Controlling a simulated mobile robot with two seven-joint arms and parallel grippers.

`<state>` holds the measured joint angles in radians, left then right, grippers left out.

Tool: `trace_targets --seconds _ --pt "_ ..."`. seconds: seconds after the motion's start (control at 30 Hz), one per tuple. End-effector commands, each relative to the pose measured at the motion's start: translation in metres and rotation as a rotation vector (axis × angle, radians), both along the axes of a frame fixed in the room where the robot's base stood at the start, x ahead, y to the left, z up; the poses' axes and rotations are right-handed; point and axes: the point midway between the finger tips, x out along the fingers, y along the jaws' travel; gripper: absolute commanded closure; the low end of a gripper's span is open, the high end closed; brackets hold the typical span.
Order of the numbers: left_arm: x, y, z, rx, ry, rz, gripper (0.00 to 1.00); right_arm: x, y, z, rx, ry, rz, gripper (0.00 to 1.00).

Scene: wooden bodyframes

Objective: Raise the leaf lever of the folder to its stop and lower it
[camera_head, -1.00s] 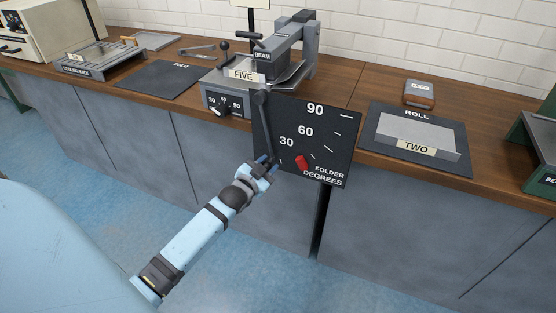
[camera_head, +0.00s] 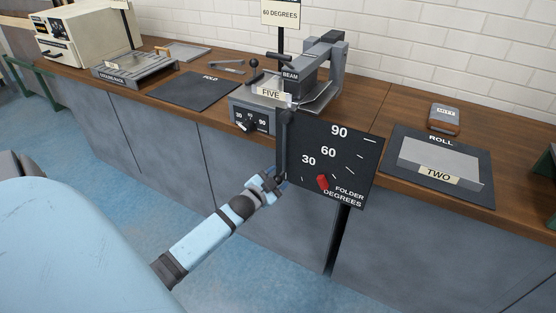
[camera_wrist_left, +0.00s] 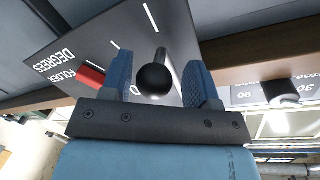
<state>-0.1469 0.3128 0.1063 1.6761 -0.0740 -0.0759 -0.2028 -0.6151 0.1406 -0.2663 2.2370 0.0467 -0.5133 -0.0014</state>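The folder (camera_head: 322,80) stands on the workbench, with a beam on top and the FIVE plate at its front. Its leaf lever (camera_head: 286,140) hangs down along the left edge of the black dial (camera_head: 352,160). The red pointer (camera_head: 322,182) sits low, below the 30 mark. My left gripper (camera_head: 268,183) is at the lever's lower end. In the left wrist view, the lever's black ball knob (camera_wrist_left: 155,80) sits between the two fingers (camera_wrist_left: 160,85), with a visible gap on at least the right side. My right gripper is not in view.
A sign (camera_head: 280,14) above the folder reads 60 DEGREES. A small dial (camera_head: 250,118) is left of the lever. The ROLL mat with a TWO tray (camera_head: 425,158) lies to the right. A cooling rack (camera_head: 135,68) and dark FOLD mat (camera_head: 196,90) lie left. The cabinet front is below.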

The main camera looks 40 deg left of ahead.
Motion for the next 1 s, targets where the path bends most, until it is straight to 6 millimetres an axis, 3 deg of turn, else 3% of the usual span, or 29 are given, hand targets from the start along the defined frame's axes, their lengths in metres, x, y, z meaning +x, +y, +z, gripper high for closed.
trace_targets --seconds 0.27,0.43,0.8,1.0 --pt "0.0 -0.002 0.0 -0.003 0.0 -0.002 0.41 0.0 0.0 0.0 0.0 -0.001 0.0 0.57" --pt "-0.013 -0.004 0.001 -0.004 0.002 -0.003 0.41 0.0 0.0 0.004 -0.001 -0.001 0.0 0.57" --pt "-0.094 -0.011 0.008 -0.003 0.003 -0.001 0.41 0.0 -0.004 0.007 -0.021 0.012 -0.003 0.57" --pt "-0.125 -0.013 0.011 -0.003 0.002 -0.001 0.41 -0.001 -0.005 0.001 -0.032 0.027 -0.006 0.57"
